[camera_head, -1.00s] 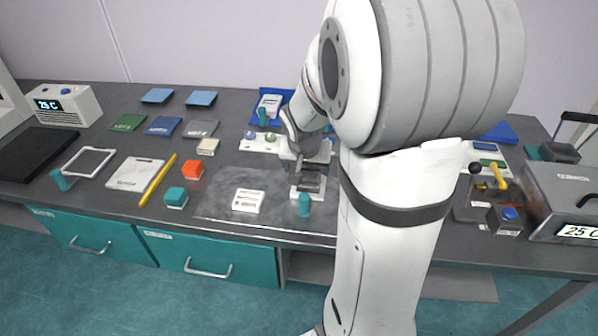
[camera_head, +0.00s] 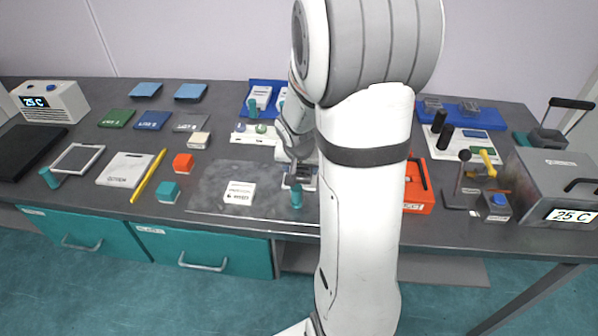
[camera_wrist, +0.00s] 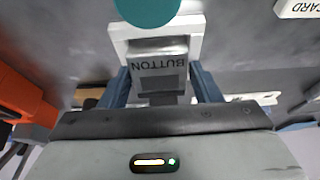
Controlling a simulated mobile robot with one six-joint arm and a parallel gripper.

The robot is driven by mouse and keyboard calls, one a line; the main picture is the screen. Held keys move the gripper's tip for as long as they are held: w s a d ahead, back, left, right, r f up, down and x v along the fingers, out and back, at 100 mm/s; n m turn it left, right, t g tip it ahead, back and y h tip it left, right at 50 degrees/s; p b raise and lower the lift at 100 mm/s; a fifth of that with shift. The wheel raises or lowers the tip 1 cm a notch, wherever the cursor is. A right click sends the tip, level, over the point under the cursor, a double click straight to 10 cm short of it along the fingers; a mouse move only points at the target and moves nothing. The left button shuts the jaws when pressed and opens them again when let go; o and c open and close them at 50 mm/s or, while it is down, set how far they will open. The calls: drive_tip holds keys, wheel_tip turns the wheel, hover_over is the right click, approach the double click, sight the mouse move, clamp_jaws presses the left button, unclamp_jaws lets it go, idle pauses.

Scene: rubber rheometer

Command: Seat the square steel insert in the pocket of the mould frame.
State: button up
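The mould frame is a small pale block (camera_wrist: 119,30) on the bench; in the head view it shows (camera_head: 309,186) beside my arm. A teal knob (camera_wrist: 148,8) stands at its near side, also in the head view (camera_head: 297,199). My gripper (camera_wrist: 160,78) points down over the frame, its dark blue fingers on either side of the grey square steel insert (camera_wrist: 158,64) marked BUTTON. The fingers appear closed against its sides. The insert is over the frame's middle; I cannot tell if it is fully down in the pocket. In the head view my arm hides part of this.
A white labelled block (camera_head: 239,193) lies left of the frame on a grey mat. An orange box (camera_head: 418,190) stands to the right, partly behind my arm. A lever device (camera_head: 479,180) and a grey oven-like box (camera_head: 550,175) stand further right.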

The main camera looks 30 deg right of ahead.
sight(300, 170)
drive_tip(key=c, duration=0.8)
drive_tip(key=shift+r+p, duration=0.65)
drive_tip(key=shift+r, duration=0.2)
drive_tip(key=shift+r+p, duration=0.65)
drive_tip(key=shift+r, duration=0.25)
drive_tip(key=shift+f+b, duration=0.55)
drive_tip(key=shift+b, duration=0.45)
drive_tip(key=shift+f+t+h+b, duration=0.1)
drive_tip(key=shift+t+h+b, duration=0.25)
drive_tip(key=shift+b, duration=0.8)
drive_tip(key=shift+s+f+b, duration=0.1)
drive_tip(key=shift+b, duration=0.55)
drive_tip(key=shift+s+b, duration=0.1)
drive_tip(key=shift+b, duration=0.65)
drive_tip(key=t+b, duration=0.1)
drive_tip(key=b, duration=0.1)
drive_tip(key=shift+a+b, duration=0.15)
drive_tip(key=shift+b, duration=0.15)
drive_tip(key=shift+h+b, duration=0.25)
drive_tip(key=shift+b, duration=0.45)
